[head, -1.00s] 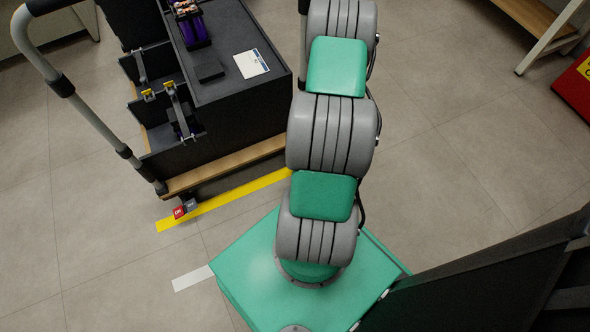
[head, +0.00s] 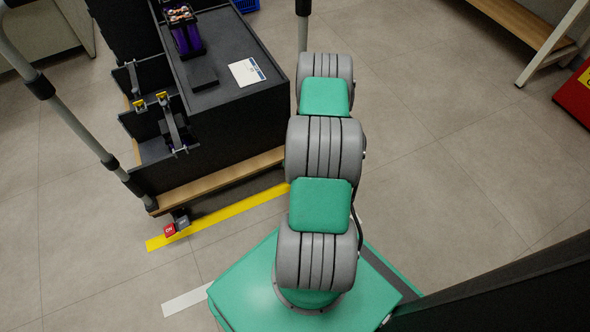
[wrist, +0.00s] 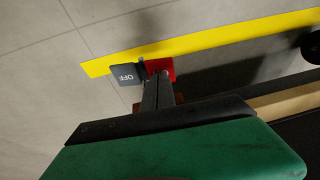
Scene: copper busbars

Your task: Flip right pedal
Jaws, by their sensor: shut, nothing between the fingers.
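In the wrist view, a pedal pair stands at the yellow floor line: a grey pedal marked OFF (wrist: 126,75) and a red pedal (wrist: 162,66) beside it. My gripper (wrist: 159,77) is shut and empty, with its tips at the red pedal's near edge. I cannot tell if they touch it. The head view shows another pair at the cart's left front corner, a red ON pedal (head: 169,230) and a grey pedal (head: 182,223). In that view my arm hides the cart's right front corner, and my gripper does not show.
The black cart (head: 250,125) has a wooden base edge (head: 218,180) and a grey tube handle (head: 70,105) at left. The yellow line (head: 230,210) runs along its front. A wooden bench (head: 510,25) stands at upper right.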

